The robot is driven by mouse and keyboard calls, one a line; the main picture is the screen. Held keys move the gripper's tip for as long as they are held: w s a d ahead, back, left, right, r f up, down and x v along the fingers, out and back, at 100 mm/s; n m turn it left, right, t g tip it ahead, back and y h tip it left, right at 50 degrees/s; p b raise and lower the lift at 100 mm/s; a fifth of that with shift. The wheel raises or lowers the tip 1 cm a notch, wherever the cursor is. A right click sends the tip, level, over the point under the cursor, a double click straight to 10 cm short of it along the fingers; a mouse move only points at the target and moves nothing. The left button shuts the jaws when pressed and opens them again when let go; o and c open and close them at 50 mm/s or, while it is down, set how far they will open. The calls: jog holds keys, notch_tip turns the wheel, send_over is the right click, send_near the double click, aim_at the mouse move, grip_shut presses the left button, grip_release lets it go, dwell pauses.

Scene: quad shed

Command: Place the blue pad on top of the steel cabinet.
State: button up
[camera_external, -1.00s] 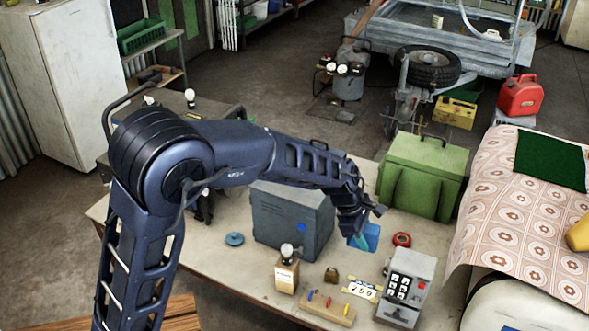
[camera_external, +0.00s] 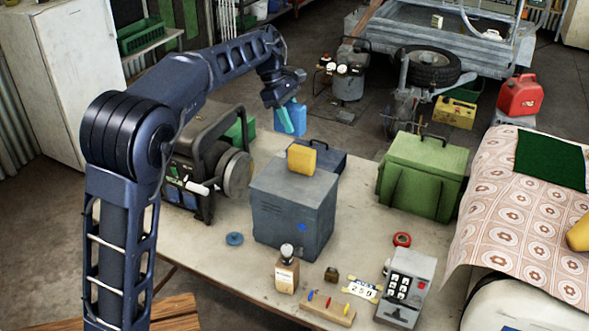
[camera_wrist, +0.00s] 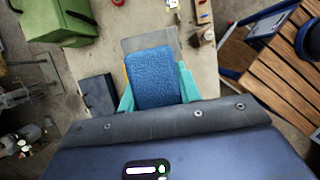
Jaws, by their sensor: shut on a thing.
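The blue pad (camera_external: 296,118) is held in my gripper (camera_external: 284,117), well above the workbench and behind the steel cabinet in the external view. In the wrist view the blue pad (camera_wrist: 153,78) sits between the teal fingers of my gripper (camera_wrist: 155,88). The grey steel cabinet (camera_external: 285,217) stands on the bench with a blue dot on its side. A yellow block (camera_external: 302,158) is on its top. In the wrist view the cabinet top (camera_wrist: 150,44) shows past the pad, and the pad hides most of the rest.
A generator (camera_external: 205,165) stands left of the cabinet. A dark blue case (camera_external: 328,158) is behind it and a green metal box (camera_external: 421,175) is to the right. A bottle (camera_external: 286,272) and a keypad box (camera_external: 405,287) stand in front. Bench surface (camera_external: 355,230) is free right of the cabinet.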

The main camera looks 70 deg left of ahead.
jog(key=shift+s+a, duration=0.2)
jog(key=shift+s, duration=0.05)
notch_tip(320, 180, down, 20)
jog(key=shift+r, duration=0.2)
jog(key=shift+f, duration=0.1)
dwell(0.3)
jog(key=o, duration=0.9)
jog(key=v, duration=1.2)
